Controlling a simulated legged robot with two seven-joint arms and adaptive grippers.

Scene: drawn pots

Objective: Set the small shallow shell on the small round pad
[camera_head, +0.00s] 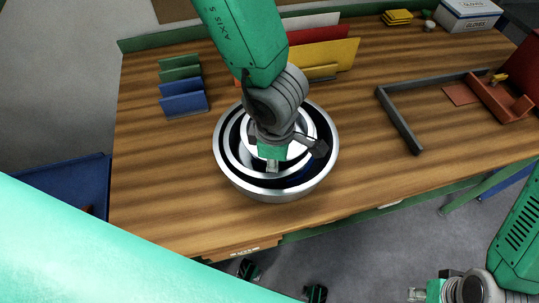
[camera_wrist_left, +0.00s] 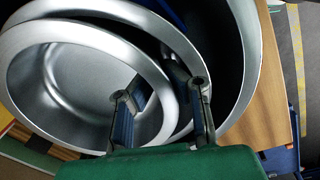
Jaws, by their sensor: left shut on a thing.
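Several shiny metal bowls sit one inside another on the wooden table. The innermost shell (camera_head: 298,152) is small and silver, and in the left wrist view its inside (camera_wrist_left: 85,75) fills the left part. A middle bowl (camera_wrist_left: 120,12) and a wide outer bowl (camera_head: 270,192) surround it. My left gripper (camera_wrist_left: 160,112) is shut on the wall of the innermost shell, one finger inside it and one outside. In the head view this gripper (camera_head: 285,158) hides part of the bowls. My right gripper (camera_head: 416,295) is low at the right, away from the table. I see no round pad.
Blue and green upright racks (camera_head: 184,90) stand left of the bowls. Coloured panels (camera_head: 325,60) stand behind. A grey angled frame (camera_head: 400,120) and an orange tray (camera_head: 498,102) lie right. A glove box (camera_head: 468,14) is at the back. Bare wood lies beside the bowls.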

